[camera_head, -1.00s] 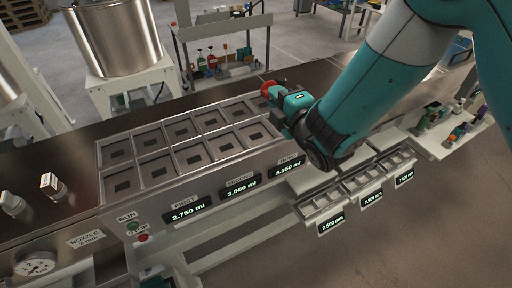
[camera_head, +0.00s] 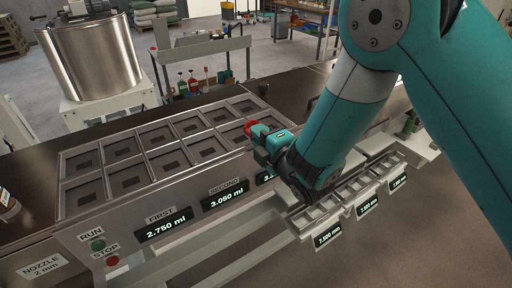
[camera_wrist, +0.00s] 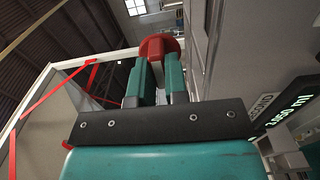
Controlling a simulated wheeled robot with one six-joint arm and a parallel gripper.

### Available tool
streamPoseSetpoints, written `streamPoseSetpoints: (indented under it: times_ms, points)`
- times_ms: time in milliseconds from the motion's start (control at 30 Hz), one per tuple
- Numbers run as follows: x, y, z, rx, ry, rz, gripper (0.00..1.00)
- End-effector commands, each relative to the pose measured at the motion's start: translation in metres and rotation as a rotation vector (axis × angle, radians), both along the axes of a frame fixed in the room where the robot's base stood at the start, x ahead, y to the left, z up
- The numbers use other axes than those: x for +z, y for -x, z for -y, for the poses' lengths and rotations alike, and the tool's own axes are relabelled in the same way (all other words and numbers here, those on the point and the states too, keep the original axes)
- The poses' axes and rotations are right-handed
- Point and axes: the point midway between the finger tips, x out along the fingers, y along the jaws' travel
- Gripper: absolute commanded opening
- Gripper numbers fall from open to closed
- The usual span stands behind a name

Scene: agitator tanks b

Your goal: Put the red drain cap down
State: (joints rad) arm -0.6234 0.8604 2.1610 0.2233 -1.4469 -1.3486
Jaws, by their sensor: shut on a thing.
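The red drain cap (camera_wrist: 160,46) is held between the fingertips of my gripper (camera_wrist: 158,80) in the wrist view. In the head view the red cap (camera_head: 251,127) shows at the left end of my gripper (camera_head: 262,136), over the right end of the tray of square compartments (camera_head: 73,212). My gripper is shut on the cap. I cannot tell whether the cap touches the tray or hangs above it. Part of the cap is hidden by the fingers.
The tray's panel carries RUN (camera_head: 97,246) and STOP (camera_head: 112,261) buttons and several displays. Small bins (camera_head: 328,222) hang at the front right. A steel tank (camera_head: 92,58) and a cart (camera_head: 200,46) stand behind. The dark bench top (camera_head: 290,88) is clear behind the tray.

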Motion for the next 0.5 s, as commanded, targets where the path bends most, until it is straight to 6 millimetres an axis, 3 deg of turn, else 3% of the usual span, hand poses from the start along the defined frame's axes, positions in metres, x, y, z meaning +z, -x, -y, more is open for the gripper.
streamPoseSetpoints:
  times_ms: [67, 500]
  points:
    - [-0.0153, -0.0009, 0.0022, -0.004, 0.0, 0.001, 0.0]
    - [-0.0182, -0.0008, 0.0023, -0.004, -0.001, 0.002, 0.0]
